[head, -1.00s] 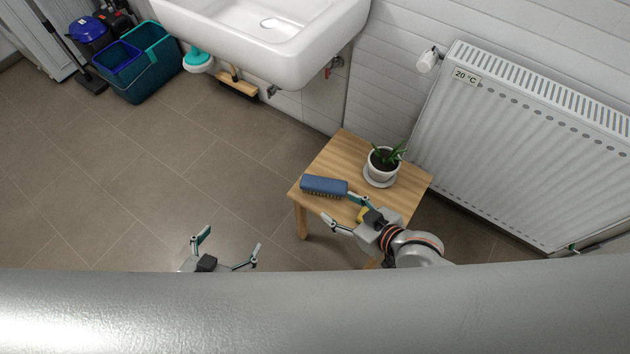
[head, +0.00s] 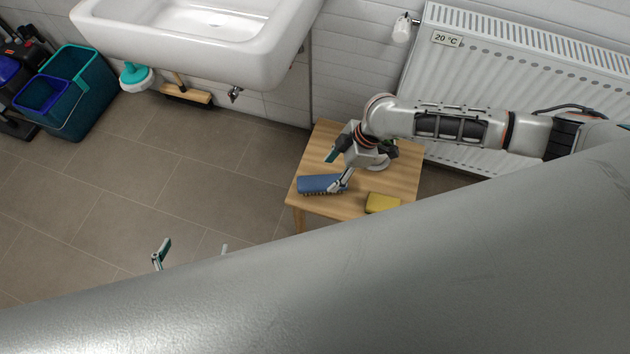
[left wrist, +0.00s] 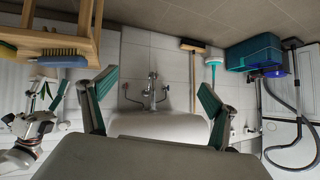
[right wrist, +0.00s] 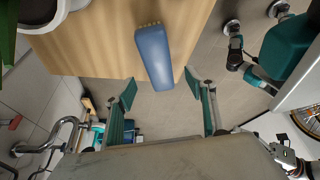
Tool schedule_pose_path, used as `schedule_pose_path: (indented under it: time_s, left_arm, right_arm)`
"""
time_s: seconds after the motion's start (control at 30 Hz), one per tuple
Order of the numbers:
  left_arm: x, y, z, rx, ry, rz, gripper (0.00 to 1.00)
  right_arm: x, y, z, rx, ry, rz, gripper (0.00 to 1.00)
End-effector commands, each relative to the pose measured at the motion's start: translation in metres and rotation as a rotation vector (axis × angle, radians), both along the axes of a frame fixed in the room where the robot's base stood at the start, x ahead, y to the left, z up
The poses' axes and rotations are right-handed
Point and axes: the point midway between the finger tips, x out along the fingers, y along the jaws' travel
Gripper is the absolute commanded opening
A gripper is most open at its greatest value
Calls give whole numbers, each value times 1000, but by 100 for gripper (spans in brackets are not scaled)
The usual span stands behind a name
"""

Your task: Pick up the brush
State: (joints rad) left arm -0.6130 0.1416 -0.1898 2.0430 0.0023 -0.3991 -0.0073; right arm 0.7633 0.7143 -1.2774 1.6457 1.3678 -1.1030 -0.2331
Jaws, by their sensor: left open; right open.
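The blue brush (head: 318,184) lies bristles down near the left edge of a small wooden table (head: 345,208). My right gripper (head: 333,171) is open and empty at the brush's right end, with one finger overlapping it in the head view. In the right wrist view, the near end of the brush (right wrist: 154,52) lies between the open fingertips (right wrist: 160,84); I cannot tell whether they touch it. My left gripper (head: 194,248) is open and empty, left of the table above the floor. The brush (left wrist: 62,57) also shows in the left wrist view.
A yellow sponge (head: 382,203) lies on the table. The plant pot (right wrist: 40,10) stands near the brush, mostly hidden by my right arm in the head view. A radiator (head: 490,90) is behind the table, and a sink (head: 200,40) is at the back left.

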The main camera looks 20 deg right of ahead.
Motion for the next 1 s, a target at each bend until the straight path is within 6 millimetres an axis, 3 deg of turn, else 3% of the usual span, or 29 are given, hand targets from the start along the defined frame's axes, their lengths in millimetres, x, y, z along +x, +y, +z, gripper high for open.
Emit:
schedule_pose_path:
  time_s: [0.37,0.67,0.93,1.0]
  left_arm:
    - [-15,-2,-20,6,37,-7,87]
    - [-16,1,-30,16,42,-6,87]
    - [-7,1,-21,16,20,-6,87]
    - [-7,1,-21,16,21,-6,87]
  right_arm:
    - [2,12,-31,0,4,1,55]
    - [6,27,-70,0,8,0,55]
    - [9,28,-71,0,0,0,55]
    - [9,28,-71,0,0,0,40]
